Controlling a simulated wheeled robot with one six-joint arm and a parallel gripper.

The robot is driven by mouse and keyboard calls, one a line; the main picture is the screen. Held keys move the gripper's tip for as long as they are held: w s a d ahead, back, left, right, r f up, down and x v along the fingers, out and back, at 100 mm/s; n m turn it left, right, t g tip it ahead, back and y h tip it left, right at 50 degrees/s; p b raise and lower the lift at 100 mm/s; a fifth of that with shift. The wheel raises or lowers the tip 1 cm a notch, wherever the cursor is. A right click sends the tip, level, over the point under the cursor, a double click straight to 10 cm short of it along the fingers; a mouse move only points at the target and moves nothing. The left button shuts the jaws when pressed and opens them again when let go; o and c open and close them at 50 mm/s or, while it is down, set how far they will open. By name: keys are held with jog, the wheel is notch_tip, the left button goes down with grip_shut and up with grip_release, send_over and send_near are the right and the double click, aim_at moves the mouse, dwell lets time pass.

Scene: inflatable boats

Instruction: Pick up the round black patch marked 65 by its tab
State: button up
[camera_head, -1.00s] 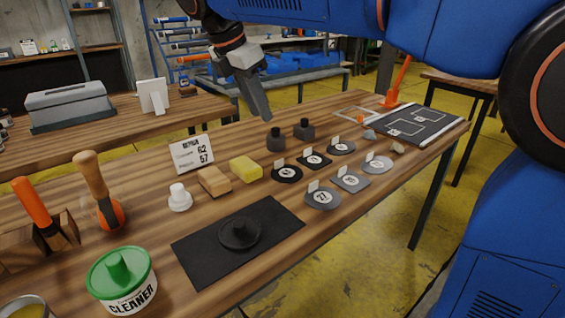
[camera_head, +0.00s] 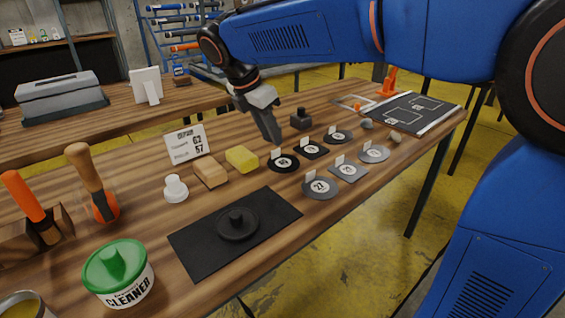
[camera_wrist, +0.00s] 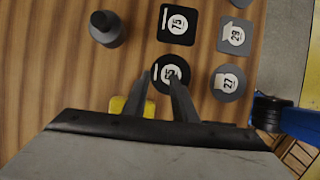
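The round black patch marked 65 (camera_head: 286,164) lies flat on the wooden bench, at the near-left end of the group of patches. Its white tab stands up at its far-left edge in the head view. In the wrist view the patch (camera_wrist: 172,88) shows behind and between my fingers, its number partly covered. My gripper (camera_head: 274,139) points down above the bench, just beyond the patch in the head view. In the wrist view my gripper (camera_wrist: 160,75) has two separated fingers with nothing held between them.
A black square patch (camera_wrist: 178,36) and a grey round patch marked 27 (camera_wrist: 228,92) lie close by. A yellow sponge (camera_head: 242,159) sits left of the patch. A black knobbed weight (camera_head: 301,120) stands behind. A black mat (camera_head: 200,250) lies in front.

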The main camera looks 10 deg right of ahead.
aim_at(276, 150)
jog(key=shift+w+a+x, duration=0.1)
jog(key=shift+a+x, duration=0.05)
jog(key=shift+x, duration=1.15)
jog(key=shift+w+a+x, duration=0.1)
jog(key=shift+a+x, duration=0.1)
jog(key=shift+x, duration=1.15)
jog(key=shift+c, duration=0.3)
grip_shut()
